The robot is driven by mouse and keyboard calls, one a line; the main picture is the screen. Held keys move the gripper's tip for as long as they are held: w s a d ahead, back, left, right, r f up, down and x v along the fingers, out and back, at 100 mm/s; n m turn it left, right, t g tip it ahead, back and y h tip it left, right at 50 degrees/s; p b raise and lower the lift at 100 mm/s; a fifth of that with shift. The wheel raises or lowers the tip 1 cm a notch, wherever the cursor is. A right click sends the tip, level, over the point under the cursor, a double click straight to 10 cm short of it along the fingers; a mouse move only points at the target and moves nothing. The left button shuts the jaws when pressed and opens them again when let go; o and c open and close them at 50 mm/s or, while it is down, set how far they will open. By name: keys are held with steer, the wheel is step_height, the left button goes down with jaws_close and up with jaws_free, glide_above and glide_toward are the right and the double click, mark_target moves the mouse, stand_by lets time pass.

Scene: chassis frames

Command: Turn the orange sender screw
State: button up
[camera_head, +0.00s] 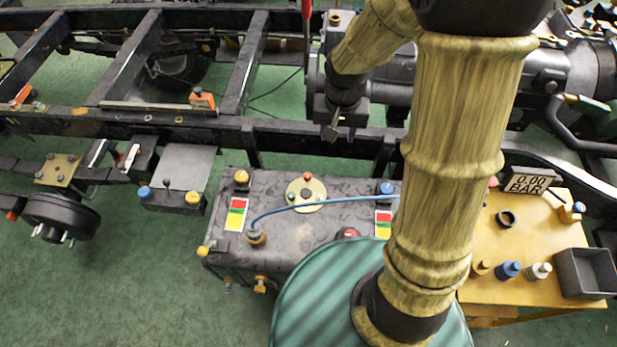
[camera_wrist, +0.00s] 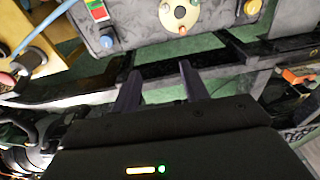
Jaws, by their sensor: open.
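The round beige sender plate (camera_head: 318,197) sits on top of the dark grey tank (camera_head: 290,222), with a black centre. An orange screw (camera_head: 307,176) stands at the plate's far edge; it also shows in the wrist view (camera_wrist: 183,31) at the plate's lower edge. My gripper (camera_head: 331,132) hangs over the black chassis rail, beyond the tank and apart from the screw. In the wrist view my gripper (camera_wrist: 160,84) has its two dark fingers spread, with nothing between them. The screw lies beyond the fingertips.
A blue hose (camera_head: 325,203) crosses the tank near the plate. Yellow (camera_head: 241,177) and blue (camera_head: 386,188) caps stand at its corners. A yellow table (camera_head: 535,285) with small parts and a grey bin (camera_head: 588,272) is at right. Black chassis rails run behind the tank. My arm hides part of the scene.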

mark_target(308, 175)
steer(key=w+a+f+m+b, duration=0.1)
steer(key=w+a+f+b, duration=0.1)
steer(key=f, duration=0.3)
steer(key=w+a+f+m+g+b, duration=0.1)
steer(key=w+a+f+b, duration=0.1)
steer(key=w+a+f, duration=0.2)
step_height(308, 175, down, 3)
steer(key=shift+w+r+m, duration=0.2)
steer(key=shift+w+m, duration=0.2)
steer(key=shift+w, duration=0.3)
steer(key=shift+a, duration=0.1)
step_height(308, 175, down, 17)
steer(key=shift+f+b, duration=0.2)
steer(key=shift+b, duration=0.45)
jaws_close()
